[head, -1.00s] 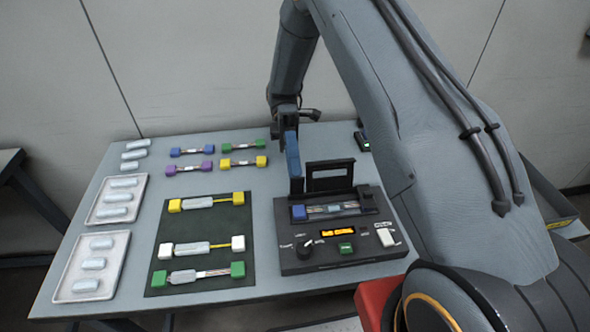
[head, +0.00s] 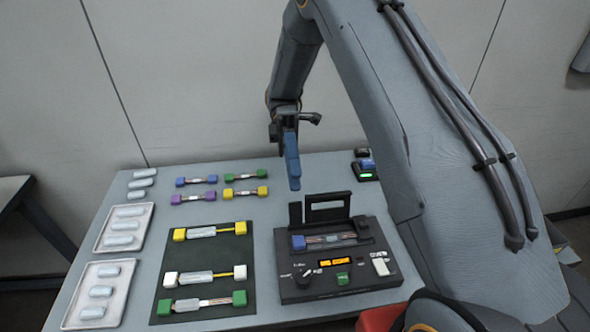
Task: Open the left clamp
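The fusion splicer (head: 300,289) is a dark box on the table. Its wind cover (head: 328,206) stands upright at the back. The left clamp (head: 295,214) is a small dark flap standing upright beside the cover. A blue end block (head: 298,242) lies in the left of the splicing bed, with a fibre piece running right. The right clamp (head: 361,223) looks folded down. My gripper (head: 293,183) has blue fingers pointing down and is above the left clamp, apart from it. The fingers overlap in this view, so their opening does not show.
A dark mat (head: 240,256) left of the splicer holds several fibre pieces with coloured ends. More lie behind it. Two white trays (head: 107,245) with pale sleeves stand at the left. A small dark device (head: 365,175) with a green light is at the back right.

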